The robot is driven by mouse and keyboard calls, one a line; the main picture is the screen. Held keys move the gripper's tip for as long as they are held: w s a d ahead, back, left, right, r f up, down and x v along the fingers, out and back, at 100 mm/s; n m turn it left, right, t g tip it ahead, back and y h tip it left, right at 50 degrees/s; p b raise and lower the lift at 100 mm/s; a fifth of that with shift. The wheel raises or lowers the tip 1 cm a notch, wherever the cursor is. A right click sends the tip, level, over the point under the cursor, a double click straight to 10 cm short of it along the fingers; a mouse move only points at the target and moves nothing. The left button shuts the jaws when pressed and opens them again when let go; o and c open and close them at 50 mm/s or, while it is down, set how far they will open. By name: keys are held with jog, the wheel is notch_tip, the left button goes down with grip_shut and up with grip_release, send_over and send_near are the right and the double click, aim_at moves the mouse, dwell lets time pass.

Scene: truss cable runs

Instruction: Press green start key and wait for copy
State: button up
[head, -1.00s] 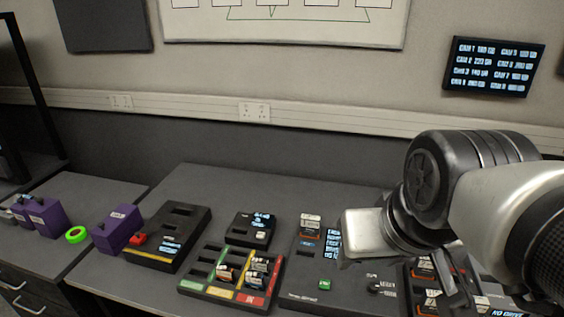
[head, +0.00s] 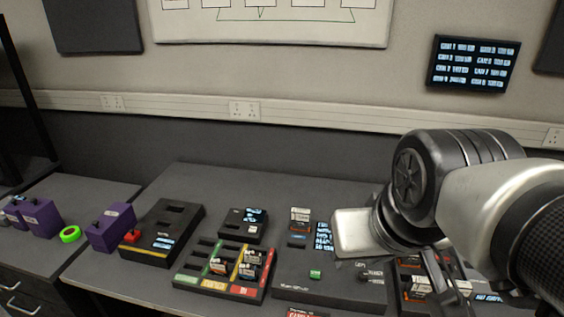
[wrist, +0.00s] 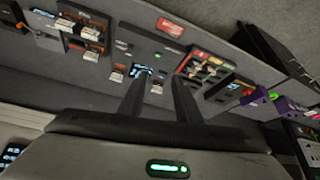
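The green start key (head: 315,274) sits near the front of a dark copy panel (head: 300,290) on the bench, left of my gripper. The panel's lit text display (head: 323,236) is behind the key, with a card (head: 300,215) to its left. My gripper (head: 445,285) hangs at the right in the head view, its fingers pointing down, apart from the key. In the wrist view my gripper (wrist: 157,85) has two separated fingers with nothing between them.
A sorting tray (head: 190,281) holds several cards left of the panel. Beyond it are a small display unit (head: 242,228), a black slotted box (head: 172,222), purple boxes (head: 110,228) and a green ring (head: 70,234). A wall screen (head: 472,63) hangs at back right.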

grip_shut()
dwell(1.4)
